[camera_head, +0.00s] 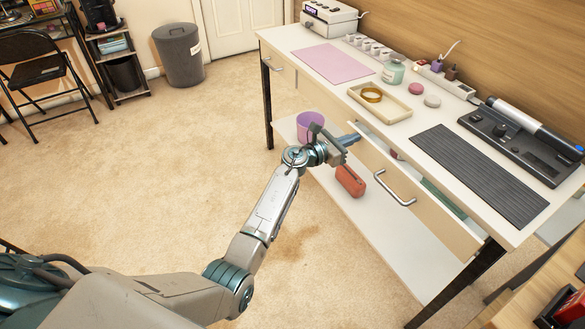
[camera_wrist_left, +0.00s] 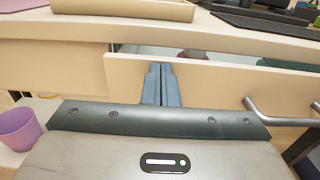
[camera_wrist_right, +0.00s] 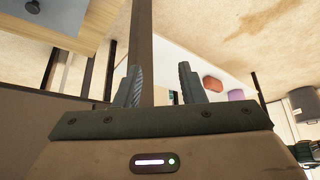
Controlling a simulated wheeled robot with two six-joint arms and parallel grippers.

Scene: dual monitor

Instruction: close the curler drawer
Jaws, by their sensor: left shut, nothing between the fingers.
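The drawer (camera_head: 420,205) under the right part of the white desk stands partly open, with a pale front and a curved metal handle (camera_head: 395,190). Its front (camera_wrist_left: 215,85) and handle (camera_wrist_left: 285,115) also show in the left wrist view; the inside is visible behind the front's top edge. My left gripper (camera_head: 350,139) is shut and empty, at the left end of the drawer front. In the left wrist view its fingertips (camera_wrist_left: 161,72) overlap the front, left of the handle; I cannot tell whether they touch. My right gripper (camera_wrist_right: 160,80) is open, its fingers apart and empty, away from the drawer.
The desk top (camera_head: 400,128) above carries a tray (camera_head: 380,102), a dark ridged mat (camera_head: 478,172) and a black device (camera_head: 525,140). A purple bin (camera_head: 309,126) and an orange item (camera_head: 350,181) stand on the lower shelf. The carpet (camera_head: 190,180) at left is clear.

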